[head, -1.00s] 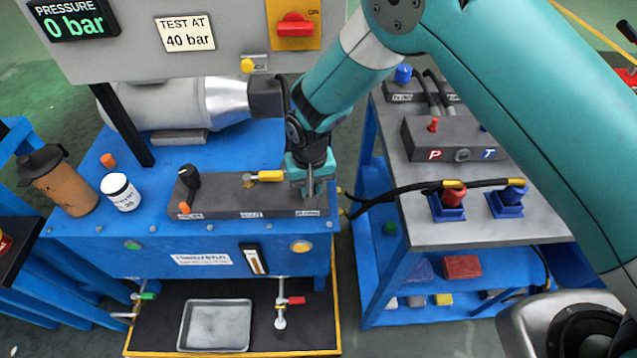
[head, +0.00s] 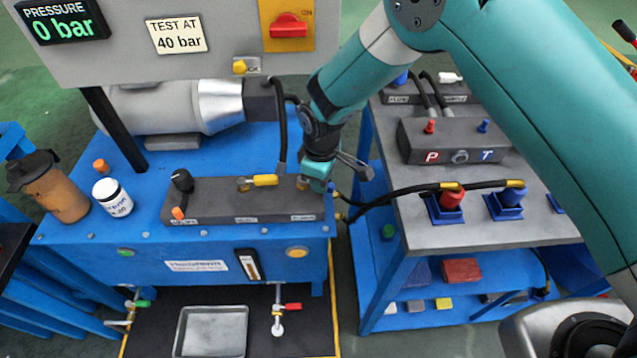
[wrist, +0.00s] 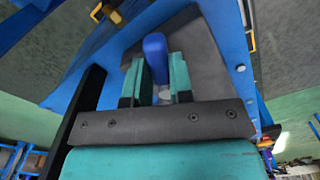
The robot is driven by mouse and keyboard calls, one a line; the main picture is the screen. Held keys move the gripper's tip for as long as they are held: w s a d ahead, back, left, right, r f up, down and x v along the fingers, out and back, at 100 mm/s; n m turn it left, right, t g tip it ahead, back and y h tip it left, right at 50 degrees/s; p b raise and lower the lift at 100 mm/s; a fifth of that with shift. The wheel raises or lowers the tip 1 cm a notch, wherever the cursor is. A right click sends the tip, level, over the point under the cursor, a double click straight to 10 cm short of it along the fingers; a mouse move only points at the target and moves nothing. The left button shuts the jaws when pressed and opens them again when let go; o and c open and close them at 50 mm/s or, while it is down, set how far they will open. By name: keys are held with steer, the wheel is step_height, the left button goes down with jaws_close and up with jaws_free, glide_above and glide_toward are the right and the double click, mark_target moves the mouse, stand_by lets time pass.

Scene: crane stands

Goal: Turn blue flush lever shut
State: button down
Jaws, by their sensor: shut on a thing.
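The blue flush lever (wrist: 155,50) stands between the two teal fingers of my gripper (wrist: 160,78) in the wrist view. The fingers are shut on it from both sides, with its rounded blue end showing beyond them. In the head view my gripper (head: 318,172) is at the right end of the dark valve block (head: 225,203), over the label there. Only a small bit of blue shows beside the fingers in that view; the rest of the lever is hidden.
A black hose (head: 281,130) passes close behind my gripper. A cart (head: 440,236) with hoses stands to the right. The pressure display (head: 60,22) reads 0 bar.

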steer(key=shift+w+d+n+b, duration=0.1)
steer(key=shift+w+n, duration=0.25)
steer(key=shift+n, duration=0.5)
steer(key=shift+w+n+b, duration=0.1)
steer(key=shift+w+n, duration=0.25)
steer(key=shift+n, duration=0.55)
steer(key=shift+w+d+n+b, duration=0.1)
steer(key=shift+w+n, duration=0.25)
steer(key=shift+n, duration=0.5)
steer(key=c, duration=1)
jaws_free()
step_height(320, 180, up, 18)
steer(key=shift+f, duration=0.25)
